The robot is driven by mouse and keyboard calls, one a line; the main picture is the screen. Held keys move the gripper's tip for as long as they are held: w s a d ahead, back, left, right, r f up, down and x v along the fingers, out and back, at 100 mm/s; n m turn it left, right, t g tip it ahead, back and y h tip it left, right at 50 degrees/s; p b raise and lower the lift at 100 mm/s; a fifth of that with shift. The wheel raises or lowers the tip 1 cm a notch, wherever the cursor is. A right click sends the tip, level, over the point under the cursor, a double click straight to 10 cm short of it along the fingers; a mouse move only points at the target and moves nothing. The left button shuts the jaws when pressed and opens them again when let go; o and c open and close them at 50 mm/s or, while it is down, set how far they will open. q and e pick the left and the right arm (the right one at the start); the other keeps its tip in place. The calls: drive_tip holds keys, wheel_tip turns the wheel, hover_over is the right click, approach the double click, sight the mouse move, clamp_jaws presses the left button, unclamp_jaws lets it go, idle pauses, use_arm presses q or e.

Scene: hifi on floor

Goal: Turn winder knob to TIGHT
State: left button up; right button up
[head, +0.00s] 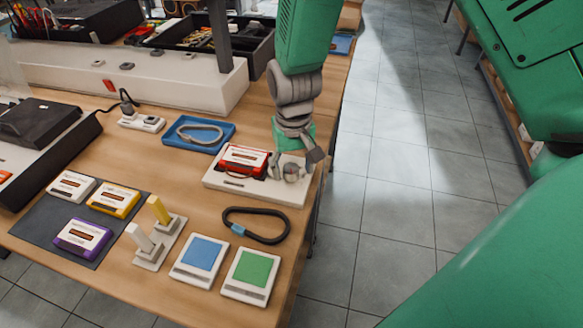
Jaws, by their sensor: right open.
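The winder (255,191) is a white flat base on the wooden table, with a red cassette (243,159) lying on it. A small grey round knob (291,172) sits at the right end of the base. My right gripper (293,167) comes down from above, with its dark fingers around or just beside the knob. The fingers are open; I cannot tell whether they touch the knob. The knob's markings are too small to read. My left gripper is not in view.
A blue tray (197,147) with a grey cable lies behind the winder. A black looped strap (270,239), blue and green pads (201,258), a two-lever stand (155,240) and a dark mat (35,228) with several cassettes are in front. The table's right edge is close to the winder.

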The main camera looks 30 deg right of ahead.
drive_tip(key=shift+f, duration=0.15)
drive_tip(key=shift+a, duration=0.4)
drive_tip(key=c, duration=1.1)
drive_tip(key=shift+d, duration=0.1)
drive_tip(key=shift+c, duration=0.2)
